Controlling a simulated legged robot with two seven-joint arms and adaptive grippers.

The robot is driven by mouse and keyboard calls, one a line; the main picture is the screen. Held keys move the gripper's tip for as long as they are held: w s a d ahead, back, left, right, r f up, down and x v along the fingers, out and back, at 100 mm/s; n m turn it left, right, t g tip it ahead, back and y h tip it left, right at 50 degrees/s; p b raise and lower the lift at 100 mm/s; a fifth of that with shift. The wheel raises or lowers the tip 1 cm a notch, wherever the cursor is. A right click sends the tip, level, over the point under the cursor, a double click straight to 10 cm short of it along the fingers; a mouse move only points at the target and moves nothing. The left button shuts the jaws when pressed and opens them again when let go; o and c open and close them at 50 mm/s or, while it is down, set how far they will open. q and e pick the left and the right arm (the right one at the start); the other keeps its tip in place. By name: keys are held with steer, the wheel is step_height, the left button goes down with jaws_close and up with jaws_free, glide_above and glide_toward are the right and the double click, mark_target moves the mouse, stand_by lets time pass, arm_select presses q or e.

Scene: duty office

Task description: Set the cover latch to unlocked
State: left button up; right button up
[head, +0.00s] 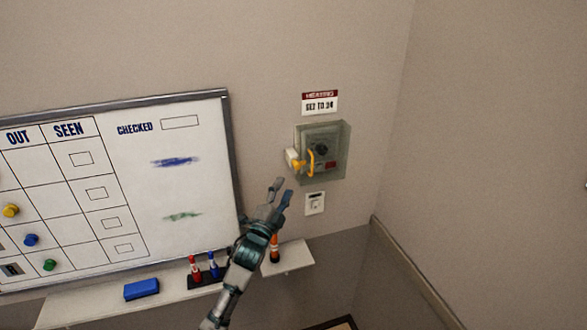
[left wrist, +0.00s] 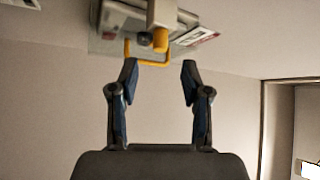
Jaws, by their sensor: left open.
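The cover (head: 338,140) is a clear greenish box over a dial on the wall, below a sign reading "HEATING SET TO 24". The yellow latch (head: 311,161) is at the box's left side, beside a pale block (head: 292,157). In the left wrist view the yellow latch (left wrist: 152,62) shows as a bent bar just beyond the fingertips. My left gripper (head: 281,190) is open and empty, below and left of the latch; its fingers (left wrist: 160,70) point toward the latch without visibly touching it. My right gripper is not in view.
A whiteboard (head: 232,150) hangs to the left. A shelf (head: 295,260) below holds markers, a blue eraser (head: 141,289) and an orange-capped item (head: 274,248). A white wall socket (head: 314,203) is just below the box. The wall to the right is bare.

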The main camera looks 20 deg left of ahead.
mark_target(297, 169)
arm_select(q)
steer(key=x, duration=0.4)
steer(key=d+p+x, duration=0.1)
steer(key=x, duration=0.1)
steer(key=shift+w+r, duration=0.2)
steer(key=shift+r, duration=0.1)
steer(key=shift+w+d, duration=0.1)
steer(key=shift+w, duration=0.45)
steer(key=shift+c, duration=1)
steer(key=shift+a, duration=0.45)
jaws_close()
steer(key=shift+d, duration=0.15)
